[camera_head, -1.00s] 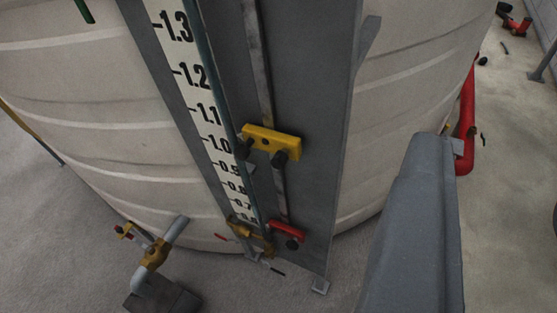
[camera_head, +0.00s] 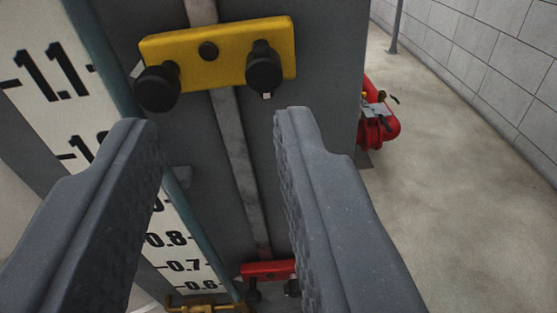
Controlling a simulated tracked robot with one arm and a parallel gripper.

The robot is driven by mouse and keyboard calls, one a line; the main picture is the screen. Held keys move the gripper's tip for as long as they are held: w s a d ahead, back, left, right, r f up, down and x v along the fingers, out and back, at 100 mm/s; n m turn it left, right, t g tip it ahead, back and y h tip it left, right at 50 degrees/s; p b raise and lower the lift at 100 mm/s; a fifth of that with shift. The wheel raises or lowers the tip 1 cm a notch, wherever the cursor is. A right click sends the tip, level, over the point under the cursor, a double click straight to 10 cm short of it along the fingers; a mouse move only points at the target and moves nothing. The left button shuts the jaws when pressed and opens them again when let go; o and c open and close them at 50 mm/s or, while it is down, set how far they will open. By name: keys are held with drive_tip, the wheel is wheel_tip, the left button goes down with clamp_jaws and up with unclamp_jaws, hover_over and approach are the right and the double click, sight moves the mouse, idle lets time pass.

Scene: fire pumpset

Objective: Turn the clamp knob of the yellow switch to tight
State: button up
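The yellow switch (camera_head: 220,48) is a yellow bar across the grey strip on the grey panel, near the top of the view. I cannot tell which knob is the clamp knob. My gripper (camera_head: 217,118) is open and empty. Its two grey fingers point up toward the switch, with fingertips just below the knobs in the picture.
A red switch (camera_head: 268,269) sits lower on the same strip, between my fingers. The scale plate (camera_head: 45,75) is on the left. A brass fitting (camera_head: 203,304) shows at the bottom. A red device (camera_head: 378,118) stands on the floor at right, with open floor beyond.

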sight(264, 73)
drive_tip(key=shift+t+h, duration=0.3)
drive_tip(key=shift+h, duration=0.3)
drive_tip(key=w+f+p, duration=0.1)
drive_tip(key=w+p, duration=0.1)
drive_tip(key=w, duration=0.2)
drive_tip(key=w+d+p, duration=0.1)
drive_tip(key=w+p, duration=0.1)
drive_tip(key=w, duration=0.2)
drive_tip(key=w+f+p, duration=0.1)
drive_tip(key=w, duration=0.3)
drive_tip(key=shift+d+f+p, duration=0.25)
drive_tip(key=shift+f+p, duration=0.1)
drive_tip(key=shift+p, duration=0.05)
clamp_jaws()
